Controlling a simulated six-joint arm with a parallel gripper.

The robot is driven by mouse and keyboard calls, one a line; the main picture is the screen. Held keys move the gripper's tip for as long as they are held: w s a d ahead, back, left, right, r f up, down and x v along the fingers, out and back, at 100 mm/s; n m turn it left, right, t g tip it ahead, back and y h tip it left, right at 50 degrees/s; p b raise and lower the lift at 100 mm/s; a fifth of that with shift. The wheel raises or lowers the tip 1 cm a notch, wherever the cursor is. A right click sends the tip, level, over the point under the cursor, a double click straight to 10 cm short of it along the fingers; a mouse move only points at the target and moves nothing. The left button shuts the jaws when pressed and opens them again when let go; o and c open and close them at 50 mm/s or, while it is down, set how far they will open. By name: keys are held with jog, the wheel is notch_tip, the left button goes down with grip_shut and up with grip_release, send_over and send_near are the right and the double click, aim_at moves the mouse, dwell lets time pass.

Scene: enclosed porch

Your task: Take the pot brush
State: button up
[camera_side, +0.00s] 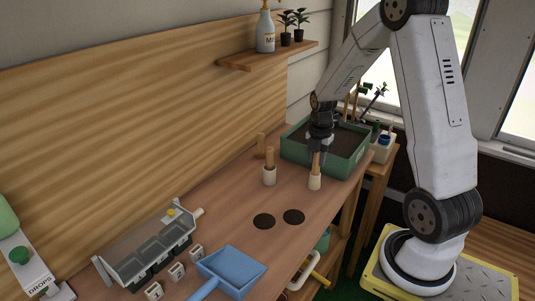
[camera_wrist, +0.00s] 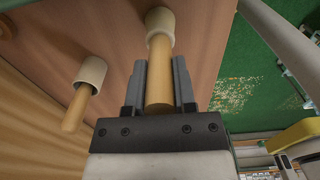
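Two round wooden handles stand up from white cylindrical pieces on the bench. One handle (camera_side: 316,162) is at my gripper (camera_side: 318,150); in the wrist view this handle (camera_wrist: 159,75) lies between the two fingers of my gripper (camera_wrist: 160,72), with its white piece (camera_wrist: 160,20) beyond the fingertips. The fingers are very close to the handle, but I cannot tell whether they press on it. The other handle (camera_side: 269,157) stands just left, also in the wrist view (camera_wrist: 76,108). No bristles show, so I cannot tell which is the pot brush.
A green soil tray (camera_side: 296,152) stands close behind my gripper. Two dark discs (camera_side: 264,221) lie on the bench (camera_side: 230,228). A blue dustpan (camera_side: 232,268), small white blocks (camera_side: 177,272) and a grey seed tray (camera_side: 150,250) are at the front left. A shelf (camera_side: 262,58) hangs above.

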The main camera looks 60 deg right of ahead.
jog(key=shift+r, duration=0.1)
grip_shut()
jog(key=shift+r, duration=0.65)
jog(key=s+a+r, duration=0.6)
jog(key=s+r, duration=0.5)
jog(key=s, duration=0.1)
jog(key=shift+s+a+r, duration=0.15)
jog(key=shift+a+r, duration=0.1)
jog(key=shift+a, duration=0.05)
